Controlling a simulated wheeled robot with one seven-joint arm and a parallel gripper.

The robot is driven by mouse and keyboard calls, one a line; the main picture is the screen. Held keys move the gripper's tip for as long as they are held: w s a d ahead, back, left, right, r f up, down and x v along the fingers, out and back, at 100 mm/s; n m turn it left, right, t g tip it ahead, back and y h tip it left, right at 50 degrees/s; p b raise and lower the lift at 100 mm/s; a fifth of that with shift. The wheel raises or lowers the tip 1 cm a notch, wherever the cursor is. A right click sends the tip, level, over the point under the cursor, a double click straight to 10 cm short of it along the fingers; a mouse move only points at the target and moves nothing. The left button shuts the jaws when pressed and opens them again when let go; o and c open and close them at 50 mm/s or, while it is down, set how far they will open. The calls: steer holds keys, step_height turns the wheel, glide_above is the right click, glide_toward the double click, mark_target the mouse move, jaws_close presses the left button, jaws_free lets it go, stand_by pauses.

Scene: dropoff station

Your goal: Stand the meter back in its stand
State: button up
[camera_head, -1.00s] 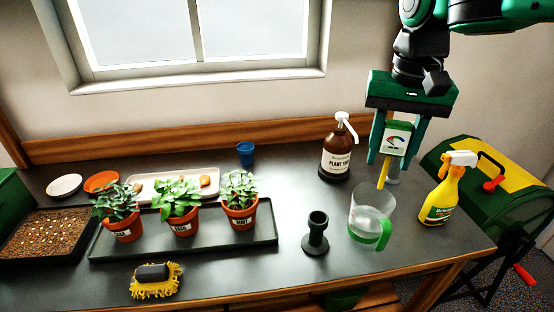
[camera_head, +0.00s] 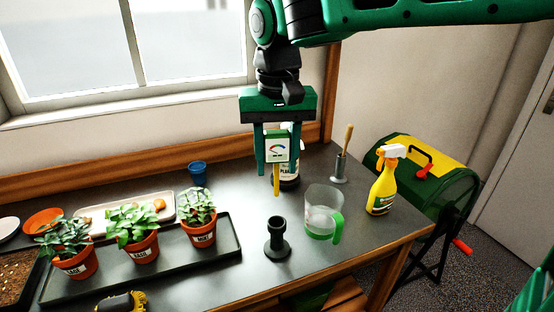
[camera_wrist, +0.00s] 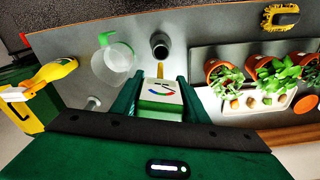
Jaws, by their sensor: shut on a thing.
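My gripper (camera_head: 278,165) is shut on the meter (camera_head: 277,151), a small box with a coloured dial and a yellow probe pointing down. It holds the meter upright in the air, in front of the brown bottle. The meter also shows between the fingers in the wrist view (camera_wrist: 160,98). The stand (camera_head: 277,242) is a black post with a round base and an open top, upright on the table. In the head view it lies below the probe tip, with a gap between. In the wrist view the stand's open top (camera_wrist: 160,47) is just beyond the probe tip.
A clear jug (camera_head: 322,212) with a green handle stands right of the stand. Potted plants (camera_head: 140,243) sit on a black tray (camera_head: 230,232) to the left. A yellow spray bottle (camera_head: 383,185) and a grey holder (camera_head: 339,170) with a wooden handle are at right.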

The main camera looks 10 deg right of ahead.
mark_target(277, 179)
steer(key=shift+f, duration=0.1)
steer(key=shift+f, duration=2.9)
steer(key=shift+s, duration=0.2)
step_height(277, 179, down, 7)
stand_by(4.5)
